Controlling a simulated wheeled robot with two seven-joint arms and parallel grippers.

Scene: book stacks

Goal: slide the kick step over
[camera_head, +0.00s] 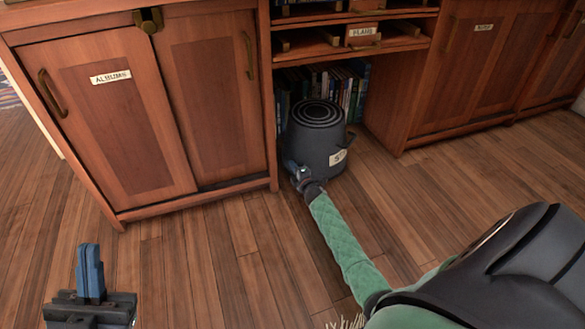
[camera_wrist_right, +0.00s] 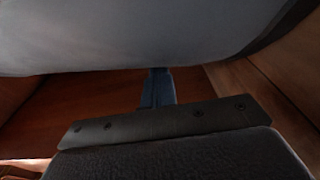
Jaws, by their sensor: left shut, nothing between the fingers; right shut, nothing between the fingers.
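The kick step (camera_head: 317,140) is a dark grey round step with a ringed top and a pale label low on its side. It stands upright on the floor in the open bay of the cabinet, in front of a row of books. My right gripper (camera_head: 290,166) is shut and empty at the step's lower left side; I cannot tell if it touches. In the right wrist view a large grey curved surface, likely the step (camera_wrist_right: 130,35), fills the top, and the blue fingers (camera_wrist_right: 158,88) show below it. My left gripper (camera_head: 90,270) is shut and empty over the floor at lower left.
A closed wooden cabinet (camera_head: 150,110) borders the bay on the left, and another (camera_head: 465,70) on the right. Books (camera_head: 356,90) stand behind the step. Open shelf slots (camera_head: 310,42) are above. The wooden floor (camera_head: 215,265) in front is clear.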

